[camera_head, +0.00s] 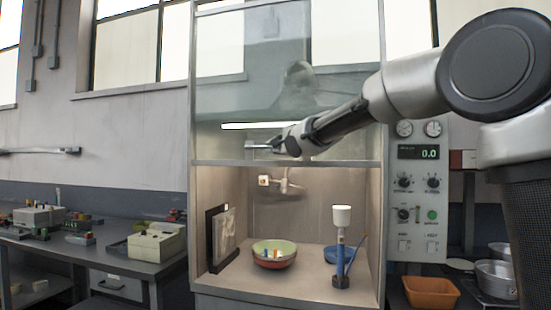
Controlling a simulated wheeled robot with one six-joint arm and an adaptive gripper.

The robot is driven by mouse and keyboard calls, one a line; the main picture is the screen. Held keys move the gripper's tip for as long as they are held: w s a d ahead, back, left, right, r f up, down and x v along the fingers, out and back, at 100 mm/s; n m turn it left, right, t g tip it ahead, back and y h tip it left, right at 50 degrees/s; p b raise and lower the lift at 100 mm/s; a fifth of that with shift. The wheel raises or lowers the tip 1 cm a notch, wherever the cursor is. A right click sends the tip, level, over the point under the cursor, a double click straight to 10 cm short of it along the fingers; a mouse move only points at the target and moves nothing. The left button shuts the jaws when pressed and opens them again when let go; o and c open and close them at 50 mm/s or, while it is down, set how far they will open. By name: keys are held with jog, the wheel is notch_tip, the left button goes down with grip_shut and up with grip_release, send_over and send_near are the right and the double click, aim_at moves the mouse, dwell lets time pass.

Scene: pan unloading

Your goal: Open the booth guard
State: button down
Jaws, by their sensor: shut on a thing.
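The booth guard (228,100) is a clear glass sash with a grey lower rail (340,163). It covers the upper part of the booth front, and the space below its rail is uncovered. My arm reaches in from the right across the glass. My gripper (262,147) is at the guard's front, just above the lower rail and left of its middle. It is shut on a small grey handle of the guard, which the fingers largely hide.
A control panel (418,190) stands right. An orange tray (431,292) and metal pans (495,275) are lower right.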

jog(key=shift+r, duration=0.2)
jog(key=c, duration=1.5)
grip_release()
jog(key=shift+s, duration=0.1)
jog(key=v, duration=1.1)
jog(key=shift+s+d, duration=0.1)
jog(key=shift+s, duration=0.25)
